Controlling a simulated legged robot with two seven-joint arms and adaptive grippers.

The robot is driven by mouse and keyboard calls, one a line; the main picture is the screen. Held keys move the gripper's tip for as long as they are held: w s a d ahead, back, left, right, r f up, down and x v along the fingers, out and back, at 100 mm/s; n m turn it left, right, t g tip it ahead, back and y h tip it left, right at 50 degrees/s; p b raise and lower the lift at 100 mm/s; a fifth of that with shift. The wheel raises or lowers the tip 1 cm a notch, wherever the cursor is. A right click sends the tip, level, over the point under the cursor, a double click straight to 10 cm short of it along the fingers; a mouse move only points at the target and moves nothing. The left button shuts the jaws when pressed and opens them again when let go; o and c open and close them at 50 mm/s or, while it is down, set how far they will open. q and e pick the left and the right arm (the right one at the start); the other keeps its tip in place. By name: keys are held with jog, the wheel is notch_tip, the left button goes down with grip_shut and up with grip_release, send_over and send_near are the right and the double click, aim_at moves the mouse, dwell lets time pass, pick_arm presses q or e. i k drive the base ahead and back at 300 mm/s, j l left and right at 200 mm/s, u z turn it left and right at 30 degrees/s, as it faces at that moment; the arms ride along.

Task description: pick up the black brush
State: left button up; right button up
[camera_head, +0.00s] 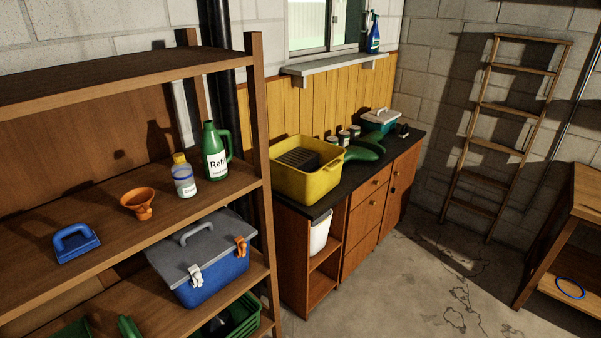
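No thing in view is clearly a black brush. A small black object (403,130) lies at the far end of the dark counter (322,206), beside a teal box with a pale lid (380,118); it is too small to tell whether it is a brush. A black ridged item (298,158) is in the yellow bin (306,184) on the counter's near end. A blue brush-like tool with a handle (76,243) lies on the shelf at left. Neither of my grippers is in view.
The wooden shelf unit (255,170) at left holds an orange funnel (138,202), bottles, and a blue toolbox (205,262). A green watering can (366,150) and several small cans are on the counter. A ladder (500,135) leans on the wall. The concrete floor (420,290) is open.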

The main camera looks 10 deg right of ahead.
aim_at(404, 133)
jog(key=i+l, duration=0.2)
jog(key=l, duration=0.15)
jog(key=i+l+u, duration=0.15)
jog(key=i+l, duration=0.3)
jog(key=l, duration=0.3)
jog(key=i+l+u, duration=0.1)
jog(key=l, duration=0.25)
jog(key=i+l+u, duration=0.1)
jog(key=i+l, duration=0.4)
jog(key=l, duration=0.35)
